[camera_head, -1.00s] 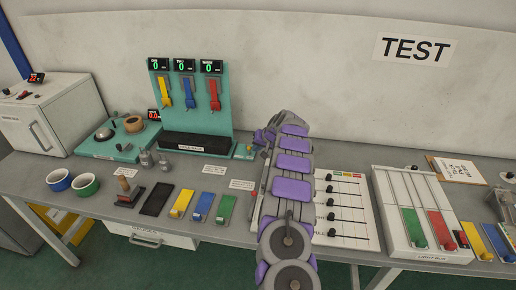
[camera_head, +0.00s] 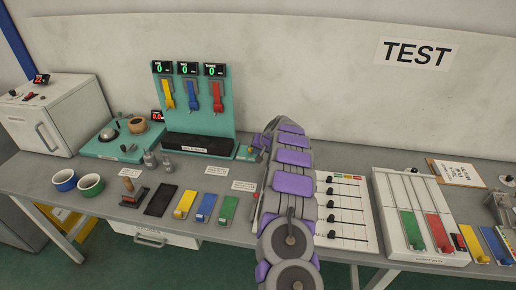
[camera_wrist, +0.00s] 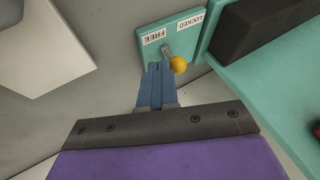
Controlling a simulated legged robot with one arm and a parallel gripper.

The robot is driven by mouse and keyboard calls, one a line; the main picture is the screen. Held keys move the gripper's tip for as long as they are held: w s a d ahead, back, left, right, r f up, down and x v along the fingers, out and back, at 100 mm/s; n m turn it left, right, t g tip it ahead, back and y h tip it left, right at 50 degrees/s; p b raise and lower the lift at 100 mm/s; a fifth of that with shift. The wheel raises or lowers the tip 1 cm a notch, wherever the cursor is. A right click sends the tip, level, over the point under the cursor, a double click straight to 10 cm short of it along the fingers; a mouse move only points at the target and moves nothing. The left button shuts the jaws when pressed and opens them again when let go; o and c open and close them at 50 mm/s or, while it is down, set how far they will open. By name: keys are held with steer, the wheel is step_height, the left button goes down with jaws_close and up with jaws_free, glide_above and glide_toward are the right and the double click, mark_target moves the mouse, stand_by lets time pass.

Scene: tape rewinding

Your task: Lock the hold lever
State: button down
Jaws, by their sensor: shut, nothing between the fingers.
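The hold lever (camera_wrist: 178,65) shows in the wrist view as a metal stem with a yellow ball knob, on a teal plate (camera_wrist: 150,41) labelled FREE at left and LOCKED at right. The stem stands between the two labels; I cannot tell exactly which one it points to. My gripper (camera_wrist: 157,72) has its blue fingers shut together and empty, with the tips just left of the knob, close to it or touching. In the head view the lever base (camera_head: 246,153) lies at the right end of the teal panel, partly hidden by my arm.
A dark block on a teal base (camera_wrist: 265,28) stands right of the lever plate. A white box (camera_wrist: 40,45) is at the upper left of the wrist view. In the head view, a slider panel (camera_head: 345,238) stands right of my arm, and coloured switches (camera_head: 205,207) lie left.

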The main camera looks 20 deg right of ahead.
steer(key=shift+a+r+m+h+p, duration=0.25)
steer(key=shift+a+m+h+p, duration=0.4)
steer(key=shift+p, duration=1.4)
steer(key=shift+a+r+m+h+p, duration=0.35)
steer(key=shift+m+p, duration=0.5)
steer(key=shift+p, duration=1.2)
steer(key=p, duration=0.2)
steer(key=a+m+p, duration=0.1)
steer(key=h+p, duration=0.1)
steer(key=p, duration=0.1)
steer(key=shift+w+a+f+m+p, duration=0.25)
steer(key=shift+m+p, duration=0.05)
steer(key=shift+m, duration=0.1)
steer(key=shift+w+a+f+p, duration=0.1)
steer(key=shift+w+a+p, duration=0.15)
steer(key=shift+p, duration=0.4)
steer(key=shift+s+f+b, duration=0.1)
steer(key=shift+f+b, duration=0.05)
steer(key=shift+b, duration=0.15)
steer(key=shift+d+b, duration=0.55)
steer(key=shift+d, duration=0.25)
